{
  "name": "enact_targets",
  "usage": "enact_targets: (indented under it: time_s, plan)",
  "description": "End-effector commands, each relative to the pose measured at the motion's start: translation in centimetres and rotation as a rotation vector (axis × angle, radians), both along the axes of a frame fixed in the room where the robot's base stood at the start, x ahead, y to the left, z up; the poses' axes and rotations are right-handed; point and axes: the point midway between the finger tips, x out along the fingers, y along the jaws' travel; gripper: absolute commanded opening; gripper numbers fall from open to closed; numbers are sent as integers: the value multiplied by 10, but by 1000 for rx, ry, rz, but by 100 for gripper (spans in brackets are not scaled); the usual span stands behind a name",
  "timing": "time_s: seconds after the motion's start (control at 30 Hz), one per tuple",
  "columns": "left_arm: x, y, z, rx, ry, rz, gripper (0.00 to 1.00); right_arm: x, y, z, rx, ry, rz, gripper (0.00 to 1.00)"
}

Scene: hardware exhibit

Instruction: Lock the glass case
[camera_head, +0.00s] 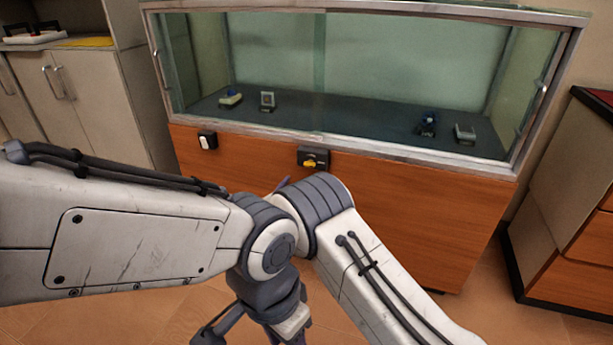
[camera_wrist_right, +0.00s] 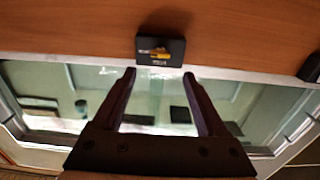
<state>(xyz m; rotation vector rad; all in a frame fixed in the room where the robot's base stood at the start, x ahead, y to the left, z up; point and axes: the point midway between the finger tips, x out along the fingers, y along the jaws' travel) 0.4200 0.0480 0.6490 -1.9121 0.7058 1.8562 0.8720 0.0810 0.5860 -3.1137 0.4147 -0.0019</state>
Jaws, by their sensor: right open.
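The glass case (camera_head: 430,205) has a silver frame and an orange wood base, and its glass front looks closed. A small dark lock box (camera_head: 320,153) with a yellow knob (camera_head: 309,163) is on the wood just below the frame. In the right wrist view the lock box (camera_wrist_right: 172,42) is upside down, beyond the fingertips. My right gripper (camera_wrist_right: 159,74) is open and empty, apart from the lock; in the head view my arms mostly hide it. Part of my left gripper (camera_head: 250,328) shows at the bottom edge; its fingers are not clear.
A dark box with a white front (camera_head: 208,141) is on the case base, left of the lock. Several small exhibits stand inside on the dark floor. Pale cabinets (camera_head: 85,95) stand at left and a drawer unit (camera_head: 570,200) at right.

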Motion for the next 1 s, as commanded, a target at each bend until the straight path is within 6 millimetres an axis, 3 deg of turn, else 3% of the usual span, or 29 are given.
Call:
enact_targets:
  time_s: [0.2,0.4,0.6,0.87,1.0]
  plan:
    - [0,0,-18,0,0,0,50,42,-13,-3,2,-3,-3,75]
    - [0,0,-28,0,0,0,50,71,-19,-3,1,0,1,75]
    - [0,0,-31,0,0,0,50,83,-22,0,-1,1,3,75]
    - [0,0,-31,0,0,0,50,84,-22,0,-1,1,3,75]
    - [0,0,-31,0,0,0,50,84,-22,0,-1,1,3,21]
